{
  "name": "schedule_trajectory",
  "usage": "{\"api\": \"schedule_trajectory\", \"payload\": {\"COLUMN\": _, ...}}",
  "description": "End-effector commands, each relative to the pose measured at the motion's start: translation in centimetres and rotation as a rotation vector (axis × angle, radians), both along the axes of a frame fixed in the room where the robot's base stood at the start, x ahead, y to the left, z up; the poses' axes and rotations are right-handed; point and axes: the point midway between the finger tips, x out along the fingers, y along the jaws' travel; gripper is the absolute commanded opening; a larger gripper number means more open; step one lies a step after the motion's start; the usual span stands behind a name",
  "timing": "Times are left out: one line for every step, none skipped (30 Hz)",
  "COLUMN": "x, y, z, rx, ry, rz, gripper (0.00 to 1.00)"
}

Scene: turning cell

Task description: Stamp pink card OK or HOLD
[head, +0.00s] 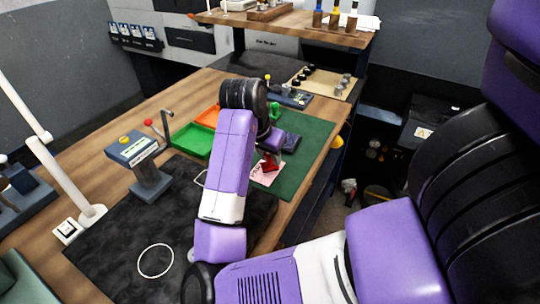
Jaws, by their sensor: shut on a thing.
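The pink card (264,178) lies on the green mat (312,130), partly hidden behind my arm. My gripper (268,153), mostly hidden by my wrist, is shut on a red stamp (270,166). The stamp is over or on the card; I cannot tell whether it touches. A green stamp (275,109) stands farther back on the mat. A dark pad (291,142) lies just right of my gripper. An orange tray (207,117) and a green tray (190,141) are to the left of my arm.
A white lamp post (60,175) rises at the left. A black mat (110,240) with a white ring (156,261) covers the near table.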

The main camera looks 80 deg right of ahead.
Motion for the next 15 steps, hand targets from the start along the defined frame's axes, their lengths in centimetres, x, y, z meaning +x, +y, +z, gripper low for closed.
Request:
{"api": "schedule_trajectory", "payload": {"x": 0.0, "y": 0.0, "z": 0.01, "rx": 0.0, "ry": 0.0, "rz": 0.0, "gripper": 0.02}}
{"api": "schedule_trajectory", "payload": {"x": 0.0, "y": 0.0, "z": 0.01, "rx": 0.0, "ry": 0.0, "rz": 0.0, "gripper": 0.02}}
{"api": "schedule_trajectory", "payload": {"x": 0.0, "y": 0.0, "z": 0.0, "rx": 0.0, "ry": 0.0, "rz": 0.0, "gripper": 0.02}}
{"api": "schedule_trajectory", "payload": {"x": 0.0, "y": 0.0, "z": -0.01, "rx": 0.0, "ry": 0.0, "rz": 0.0, "gripper": 0.02}}
{"api": "schedule_trajectory", "payload": {"x": 0.0, "y": 0.0, "z": -0.02, "rx": 0.0, "ry": 0.0, "rz": 0.0, "gripper": 0.02}}
{"api": "schedule_trajectory", "payload": {"x": 0.0, "y": 0.0, "z": -0.05, "rx": 0.0, "ry": 0.0, "rz": 0.0, "gripper": 0.02}}
{"api": "schedule_trajectory", "payload": {"x": 0.0, "y": 0.0, "z": -0.08, "rx": 0.0, "ry": 0.0, "rz": 0.0, "gripper": 0.02}}
{"api": "schedule_trajectory", "payload": {"x": 0.0, "y": 0.0, "z": -0.11, "rx": 0.0, "ry": 0.0, "rz": 0.0, "gripper": 0.02}}
{"api": "schedule_trajectory", "payload": {"x": 0.0, "y": 0.0, "z": -0.15, "rx": 0.0, "ry": 0.0, "rz": 0.0, "gripper": 0.02}}
{"api": "schedule_trajectory", "payload": {"x": 0.0, "y": 0.0, "z": -0.18, "rx": 0.0, "ry": 0.0, "rz": 0.0, "gripper": 0.02}}
{"api": "schedule_trajectory", "payload": {"x": 0.0, "y": 0.0, "z": -0.23, "rx": 0.0, "ry": 0.0, "rz": 0.0, "gripper": 0.02}}
{"api": "schedule_trajectory", "payload": {"x": 0.01, "y": -0.01, "z": -0.27, "rx": 0.0, "ry": 0.0, "rz": 0.0, "gripper": 0.02}}
{"api": "schedule_trajectory", "payload": {"x": 0.01, "y": 0.0, "z": -0.3, "rx": 0.0, "ry": 0.0, "rz": 0.0, "gripper": 0.02}}
{"api": "schedule_trajectory", "payload": {"x": 0.01, "y": 0.0, "z": -0.34, "rx": 0.0, "ry": 0.0, "rz": 0.0, "gripper": 0.02}}
{"api": "schedule_trajectory", "payload": {"x": 0.01, "y": 0.0, "z": -0.38, "rx": 0.0, "ry": 0.0, "rz": 0.0, "gripper": 0.02}}
